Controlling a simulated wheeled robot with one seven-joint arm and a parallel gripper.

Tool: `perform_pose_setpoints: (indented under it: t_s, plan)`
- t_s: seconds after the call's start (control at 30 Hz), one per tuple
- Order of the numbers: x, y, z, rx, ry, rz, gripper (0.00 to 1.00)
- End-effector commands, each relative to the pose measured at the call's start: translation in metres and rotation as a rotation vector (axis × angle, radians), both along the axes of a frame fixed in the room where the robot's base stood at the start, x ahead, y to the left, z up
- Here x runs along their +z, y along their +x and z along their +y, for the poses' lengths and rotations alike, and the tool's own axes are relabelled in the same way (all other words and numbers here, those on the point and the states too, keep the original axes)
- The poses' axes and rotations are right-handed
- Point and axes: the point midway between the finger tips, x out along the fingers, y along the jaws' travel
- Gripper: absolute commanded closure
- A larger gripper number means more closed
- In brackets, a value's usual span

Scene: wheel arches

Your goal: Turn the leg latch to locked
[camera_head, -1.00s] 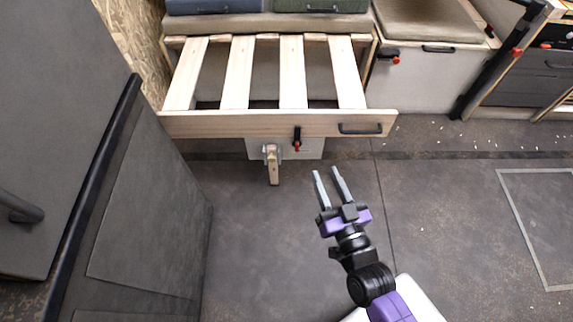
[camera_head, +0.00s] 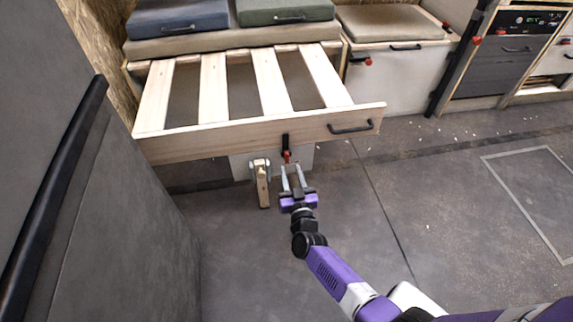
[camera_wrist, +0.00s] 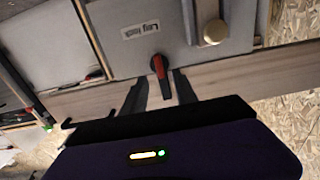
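The leg latch (camera_head: 285,142) is a short black handle with a red part, standing roughly vertical at the front rail of the slatted bed. In the wrist view the latch (camera_wrist: 160,70) shows close up, beside a plate with a label that seems to read "Leg lock" (camera_wrist: 142,30). My gripper (camera_head: 291,169) is open and just in front of the latch, its tips close to the red end. In the wrist view the gripper's dark fingers (camera_wrist: 160,90) appear on either side of the handle. I cannot tell whether they touch it.
A wooden leg (camera_head: 263,188) hangs left of the latch; its round fitting (camera_wrist: 213,32) is near my fingers in the wrist view. The bed's wooden front rail (camera_head: 220,138) runs above. A dark cabinet (camera_head: 110,210) stands at the left. The floor (camera_head: 400,190) to the right is clear.

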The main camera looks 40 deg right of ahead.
Motion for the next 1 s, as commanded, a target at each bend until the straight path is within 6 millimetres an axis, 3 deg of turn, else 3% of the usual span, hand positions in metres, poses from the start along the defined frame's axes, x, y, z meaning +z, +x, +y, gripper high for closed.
perform_pose_setpoints:
  t_s: [0.3, 0.67, 0.7, 0.87, 1.0]
  plan:
    - [-0.002, 0.036, -0.024, 0.001, 0.002, -0.001, 0.65]
    - [0.0, 0.042, -0.028, 0.001, 0.001, -0.001, 0.65]
    - [0.0, 0.042, -0.028, 0.001, 0.001, -0.001, 0.67]
    - [0.0, 0.041, -0.028, 0.001, 0.001, -0.001, 0.99]
    - [0.0, 0.041, -0.028, 0.001, 0.001, -0.001, 1.0]
